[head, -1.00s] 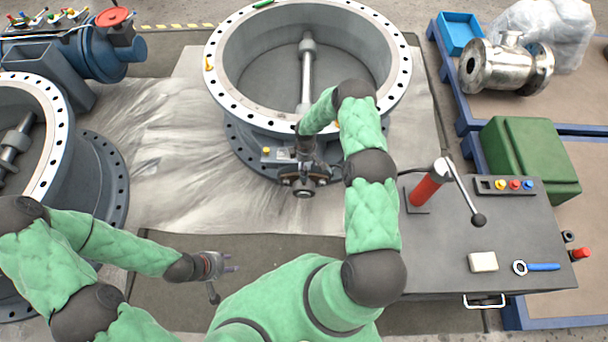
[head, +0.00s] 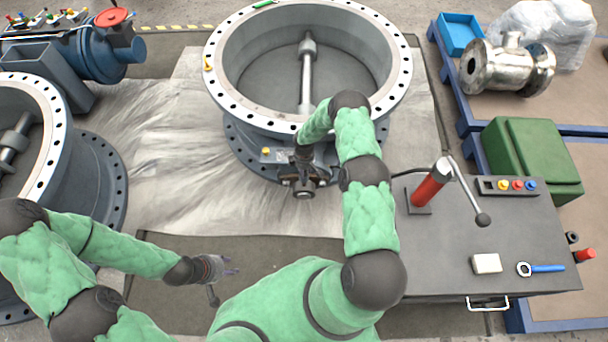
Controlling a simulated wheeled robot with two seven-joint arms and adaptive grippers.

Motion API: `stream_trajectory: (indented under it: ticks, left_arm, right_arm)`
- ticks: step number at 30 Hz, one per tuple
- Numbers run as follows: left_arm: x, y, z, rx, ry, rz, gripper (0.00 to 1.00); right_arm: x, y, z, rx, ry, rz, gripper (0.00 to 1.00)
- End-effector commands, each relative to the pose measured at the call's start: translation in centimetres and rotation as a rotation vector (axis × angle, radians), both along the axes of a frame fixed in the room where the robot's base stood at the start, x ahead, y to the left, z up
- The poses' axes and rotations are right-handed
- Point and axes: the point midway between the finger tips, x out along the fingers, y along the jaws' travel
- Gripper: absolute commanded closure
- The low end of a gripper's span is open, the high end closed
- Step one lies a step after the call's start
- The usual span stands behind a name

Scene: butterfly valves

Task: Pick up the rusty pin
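I cannot make out a separate rusty pin. The large grey butterfly valve (head: 222,103) stands upright in the middle on a pale sheet, its open ring facing up and a shaft across its inside. My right gripper (head: 303,176) points down at the flanged shaft end (head: 303,192) on the valve's near side. Dark brownish parts show there, but the gripper and the flange blend together, so its fingers and any contact are unclear. My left gripper (head: 229,271) is open and empty, low over the dark mat left of my body.
A grey bench (head: 440,255) at right carries a red hand press (head: 430,187), a pale block (head: 486,263) and a blue-handled wrench (head: 540,268). Another large valve (head: 95,165) stands at left. The pale sheet (head: 180,180) between the valves is clear.

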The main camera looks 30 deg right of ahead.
Motion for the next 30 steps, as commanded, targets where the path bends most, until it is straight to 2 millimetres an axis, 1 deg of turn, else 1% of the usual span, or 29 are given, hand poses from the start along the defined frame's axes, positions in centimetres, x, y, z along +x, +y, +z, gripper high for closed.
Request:
stream_trajectory:
  ticks: [8, 11, 14, 17, 20, 30]
  left_arm:
    - [0.0, 0.0, 0.0, 0.0, 0.0, 0.0, 0.6]
    - [0.0, 0.0, 0.1, 0.0, 0.0, 0.0, 0.6]
    - [0.0, 0.0, 0.4, 0.0, 0.0, 0.0, 0.6]
    - [0.0, 0.0, 0.7, 0.0, 0.0, 0.0, 0.6]
    - [0.0, 0.0, 1.2, 0.0, 0.0, 0.0, 0.6]
    - [0.0, 0.0, 2.8, 0.0, 0.0, 0.0, 0.6]
  right_arm:
    - [0.0, 0.0, 0.1, -0.001, -0.001, 0.0, 1.0]
    - [0.0, 0.0, 0.4, -0.001, -0.001, 0.0, 1.0]
    - [0.1, 0.0, 1.1, 0.0, -0.001, 0.0, 1.0]
    - [0.1, 0.0, 2.2, -0.001, -0.002, 0.0, 1.0]
    - [0.2, -0.1, 3.7, -0.001, -0.003, 0.0, 1.0]
    - [0.1, 0.0, 9.5, -0.001, -0.002, 0.001, 1.0]
